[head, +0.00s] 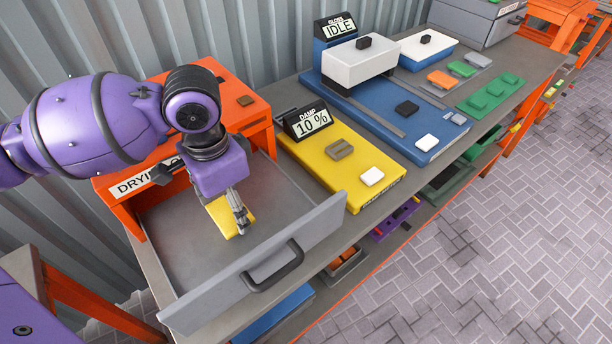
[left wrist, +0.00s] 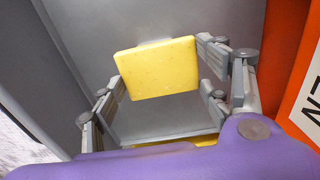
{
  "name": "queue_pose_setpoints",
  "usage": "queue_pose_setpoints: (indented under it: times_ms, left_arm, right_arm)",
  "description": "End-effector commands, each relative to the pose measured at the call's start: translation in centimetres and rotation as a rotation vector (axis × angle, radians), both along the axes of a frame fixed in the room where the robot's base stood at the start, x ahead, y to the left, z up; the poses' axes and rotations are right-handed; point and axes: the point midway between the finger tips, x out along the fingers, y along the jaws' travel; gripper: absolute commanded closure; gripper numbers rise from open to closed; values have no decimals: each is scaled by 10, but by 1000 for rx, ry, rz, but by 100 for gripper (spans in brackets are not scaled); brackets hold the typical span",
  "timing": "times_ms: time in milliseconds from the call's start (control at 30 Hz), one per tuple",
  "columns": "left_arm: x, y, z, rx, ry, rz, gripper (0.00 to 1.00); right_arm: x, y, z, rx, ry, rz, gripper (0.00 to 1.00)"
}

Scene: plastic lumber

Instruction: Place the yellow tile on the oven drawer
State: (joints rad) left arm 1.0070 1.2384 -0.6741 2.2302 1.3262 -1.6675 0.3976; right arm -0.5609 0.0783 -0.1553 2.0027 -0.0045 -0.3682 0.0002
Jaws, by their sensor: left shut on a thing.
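The yellow tile (head: 216,214) is over the grey floor of the open oven drawer (head: 185,265). My left gripper (head: 240,212) points down inside the drawer's outline and is shut on the tile. In the left wrist view, the tile (left wrist: 157,68) sits between the gripper's fingers (left wrist: 160,85), with the grey drawer behind it. I cannot tell whether the tile touches the drawer floor. A yellow sliver shows below the tile in the left wrist view; I cannot tell what it is. My right gripper is not in view.
The drawer's tall front with a black handle (head: 275,268) faces the aisle. To the right are a yellow damp meter (head: 345,180) and a blue gloss meter (head: 440,150).

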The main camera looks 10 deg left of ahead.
Motion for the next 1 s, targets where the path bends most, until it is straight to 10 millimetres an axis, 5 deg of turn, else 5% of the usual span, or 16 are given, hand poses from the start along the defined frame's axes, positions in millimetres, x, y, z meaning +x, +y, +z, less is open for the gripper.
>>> queue_pose_setpoints:
  times_ms: [367,400,533,1000]
  left_arm:
    - [0,0,-6,0,0,2,57]
    - [0,0,-6,0,0,2,29]
    - [0,0,-7,0,0,2,12]
    - [1,0,4,1,-3,1,11]
  right_arm:
    - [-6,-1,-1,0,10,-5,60]
    - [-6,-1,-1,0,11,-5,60]
    - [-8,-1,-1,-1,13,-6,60]
    - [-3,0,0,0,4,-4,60]
